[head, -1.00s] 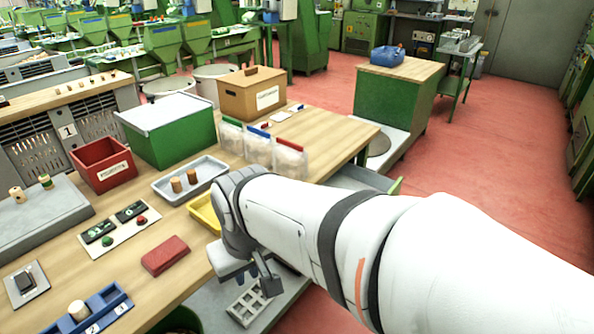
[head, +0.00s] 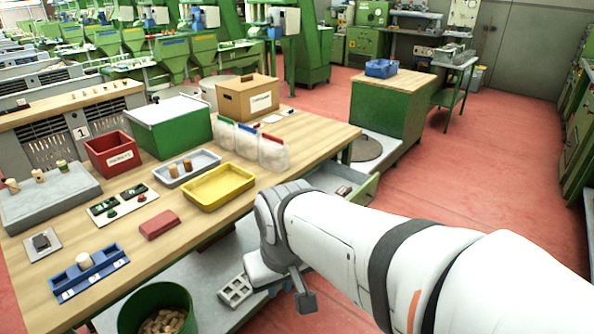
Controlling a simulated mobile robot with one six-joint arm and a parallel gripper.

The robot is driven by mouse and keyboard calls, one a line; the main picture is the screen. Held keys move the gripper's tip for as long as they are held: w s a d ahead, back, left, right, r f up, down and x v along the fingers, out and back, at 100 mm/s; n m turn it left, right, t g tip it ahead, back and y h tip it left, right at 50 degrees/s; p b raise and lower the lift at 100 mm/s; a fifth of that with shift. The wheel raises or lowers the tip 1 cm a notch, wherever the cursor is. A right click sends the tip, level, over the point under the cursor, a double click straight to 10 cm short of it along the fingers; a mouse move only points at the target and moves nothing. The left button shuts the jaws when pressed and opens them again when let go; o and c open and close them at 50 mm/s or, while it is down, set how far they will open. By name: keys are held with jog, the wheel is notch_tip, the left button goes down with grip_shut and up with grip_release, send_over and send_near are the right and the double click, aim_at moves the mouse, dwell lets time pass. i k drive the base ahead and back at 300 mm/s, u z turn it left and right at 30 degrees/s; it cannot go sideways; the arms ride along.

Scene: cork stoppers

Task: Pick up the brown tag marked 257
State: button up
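I cannot make out a brown tag or the number 257 in this view. My gripper (head: 289,296) hangs off the table's front edge, above and beside the lower shelf. One dark finger shows at its right; the other side is partly hidden, so its opening is unclear. I see nothing held in it. My white arm crosses the lower right and hides part of the floor and the drawer's front.
On the table are an empty yellow tray (head: 219,187), a grey tray with corks (head: 188,168), a red block (head: 159,224), a blue holder (head: 90,272) and filled bags (head: 247,141). A grey grid (head: 235,290) sits on the lower shelf. A green bin (head: 158,309) holds corks.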

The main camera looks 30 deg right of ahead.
aim_at(343, 191)
jog(key=z, duration=1.15)
jog(key=i, duration=1)
jog(key=z, duration=1.35)
jog(key=i, duration=3.2)
